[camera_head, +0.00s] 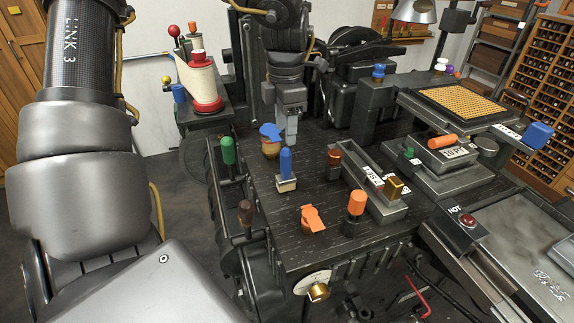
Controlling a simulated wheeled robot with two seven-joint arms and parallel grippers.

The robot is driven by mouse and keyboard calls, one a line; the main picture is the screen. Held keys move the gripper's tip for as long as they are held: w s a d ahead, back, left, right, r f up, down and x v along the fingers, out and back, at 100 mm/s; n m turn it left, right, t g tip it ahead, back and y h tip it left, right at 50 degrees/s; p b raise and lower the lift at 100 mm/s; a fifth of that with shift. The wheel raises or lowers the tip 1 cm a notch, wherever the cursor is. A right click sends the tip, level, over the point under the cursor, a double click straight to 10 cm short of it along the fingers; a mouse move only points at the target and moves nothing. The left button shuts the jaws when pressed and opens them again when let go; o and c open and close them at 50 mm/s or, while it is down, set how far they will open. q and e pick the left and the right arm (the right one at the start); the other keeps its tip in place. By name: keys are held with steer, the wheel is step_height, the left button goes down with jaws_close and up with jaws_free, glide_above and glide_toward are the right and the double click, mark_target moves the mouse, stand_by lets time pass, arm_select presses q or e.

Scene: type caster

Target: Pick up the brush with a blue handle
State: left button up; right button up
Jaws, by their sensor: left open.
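The brush with a blue handle (286,163) stands upright on the dark work surface (315,265), with its pale block-like base down. My left gripper (291,138) comes down from the top centre. Its grey fingers point downward and appear just behind and above the blue handle. The fingers are open and nothing shows between them; the gap between them is hard to see from this angle. I cannot tell the exact distance to the handle. My right gripper is not in view.
A blue-topped item (270,132) stands left of the gripper. An orange-topped item (312,217), an orange-handled tool (356,202) and a grey tray (376,200) stand nearer and to the right. A green handle (228,151) is at the left edge. Bare surface lies in front of the brush.

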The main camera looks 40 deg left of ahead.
mark_target(286, 150)
arm_select(q)
step_height(286, 150, down, 4)
steer(key=shift+w+r, duration=0.1)
steer(key=shift+f, duration=0.2)
step_height(286, 150, down, 5)
steer(key=shift+r+p, duration=0.15)
steer(key=shift+p, duration=0.55)
steer(key=shift+f, duration=0.2)
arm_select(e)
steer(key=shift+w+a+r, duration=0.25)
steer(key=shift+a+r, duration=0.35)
arm_select(q)
steer(key=shift+c, duration=0.4)
steer(key=c, duration=1)
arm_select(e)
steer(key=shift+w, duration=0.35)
